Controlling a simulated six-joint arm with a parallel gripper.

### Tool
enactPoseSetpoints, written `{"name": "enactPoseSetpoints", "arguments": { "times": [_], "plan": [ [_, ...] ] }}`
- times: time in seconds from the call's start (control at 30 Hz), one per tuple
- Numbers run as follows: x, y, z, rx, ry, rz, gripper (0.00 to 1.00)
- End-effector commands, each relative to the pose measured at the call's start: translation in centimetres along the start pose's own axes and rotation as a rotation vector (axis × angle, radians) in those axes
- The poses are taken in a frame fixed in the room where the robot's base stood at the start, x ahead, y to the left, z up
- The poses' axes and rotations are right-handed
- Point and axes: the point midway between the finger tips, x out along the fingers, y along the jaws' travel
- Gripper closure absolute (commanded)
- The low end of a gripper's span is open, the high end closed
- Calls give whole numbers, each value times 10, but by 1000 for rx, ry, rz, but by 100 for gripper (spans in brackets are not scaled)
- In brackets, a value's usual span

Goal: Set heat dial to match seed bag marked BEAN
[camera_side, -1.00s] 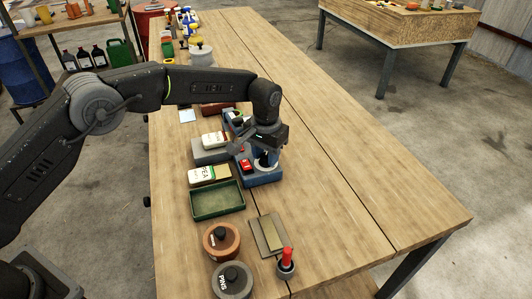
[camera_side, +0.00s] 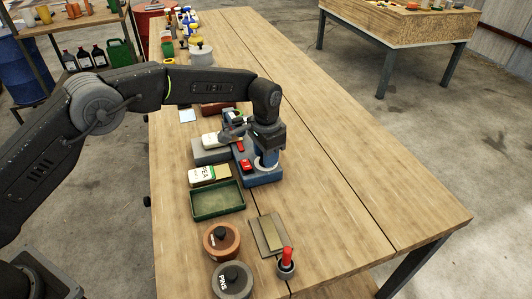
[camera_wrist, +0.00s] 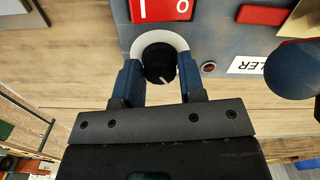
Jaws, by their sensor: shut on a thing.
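The heat dial is a black knob (camera_wrist: 158,62) with a white pointer line on a white round plate, on a blue box (camera_wrist: 215,35). My gripper (camera_wrist: 160,82) is shut on the knob, one blue finger at each side. The pointer line tilts to the lower right in the wrist view. In the side view my gripper (camera_side: 266,158) hides most of the dial on the blue box (camera_side: 262,178). A seed bag marked PEA (camera_side: 202,175) lies left of the box. Another white bag (camera_side: 210,139) lies behind it on a grey block; its lettering is not readable.
The bench's right side is clear.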

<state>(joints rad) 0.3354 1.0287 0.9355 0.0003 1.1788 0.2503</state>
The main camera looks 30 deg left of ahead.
Motion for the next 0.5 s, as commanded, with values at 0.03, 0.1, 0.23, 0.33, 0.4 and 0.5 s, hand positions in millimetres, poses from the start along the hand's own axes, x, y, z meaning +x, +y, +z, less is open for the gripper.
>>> {"name": "enactPoseSetpoints", "arguments": {
  "times": [0.03,0.1,0.23,0.33,0.4,0.5],
  "plan": [
    [0,0,0,42,3,0,87],
    [0,0,-1,109,3,-1,87],
    [-1,0,-1,232,4,-1,87],
    [-1,0,-1,327,4,-1,87],
    [-1,0,-1,393,4,-1,87],
    [-1,0,-1,484,4,-1,87]
  ]
}}
